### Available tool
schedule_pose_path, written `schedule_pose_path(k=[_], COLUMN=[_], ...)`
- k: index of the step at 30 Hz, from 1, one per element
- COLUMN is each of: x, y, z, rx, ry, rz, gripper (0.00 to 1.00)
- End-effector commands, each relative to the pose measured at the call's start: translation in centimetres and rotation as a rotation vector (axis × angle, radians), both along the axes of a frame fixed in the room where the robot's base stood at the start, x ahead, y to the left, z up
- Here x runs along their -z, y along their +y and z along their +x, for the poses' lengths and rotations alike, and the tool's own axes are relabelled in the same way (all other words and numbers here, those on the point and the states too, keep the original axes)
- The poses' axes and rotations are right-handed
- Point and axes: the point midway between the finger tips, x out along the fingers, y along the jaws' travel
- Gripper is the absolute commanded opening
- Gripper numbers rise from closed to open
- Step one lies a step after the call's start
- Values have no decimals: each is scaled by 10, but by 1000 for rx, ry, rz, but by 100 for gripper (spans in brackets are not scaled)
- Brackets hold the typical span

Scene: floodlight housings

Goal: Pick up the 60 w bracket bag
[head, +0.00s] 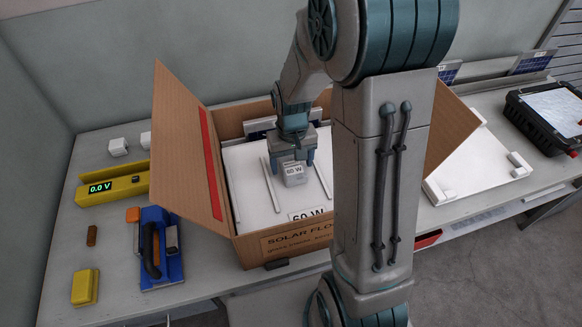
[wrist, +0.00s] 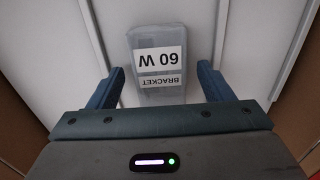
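The 60 W bracket bag (head: 293,174) is a small pale block-shaped bag with a "60 W" label. It lies on the white panel (head: 250,190) inside the open cardboard box (head: 262,245). The wrist view shows the bag (wrist: 158,85) upside down, with "BRACKET 60 W" on its label. My gripper (head: 294,158) is over the bag in the head view. In the wrist view its two blue fingers are apart, one on each side of the bag's near end, with gaps between them and the bag; the gripper (wrist: 160,88) holds nothing. I cannot tell the exact height gap.
The box flaps stand open at left (head: 185,150) and right (head: 450,130). Left on the bench are a yellow meter (head: 112,189), a blue tool (head: 160,250) and a yellow block (head: 85,287). A white panel (head: 475,165) and dark tablet (head: 548,115) lie at right.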

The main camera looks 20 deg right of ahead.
Motion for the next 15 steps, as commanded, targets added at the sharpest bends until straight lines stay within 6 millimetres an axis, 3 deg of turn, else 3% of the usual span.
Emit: schedule_pose_path(k=[1,4,5,15], x=[0,0,0,-2], y=[0,0,0,0], z=[0,0,0,0], rx=[0,0,0,0], ry=[0,0,0,-2], rz=[0,0,0,0], gripper=[59,31,26,26])
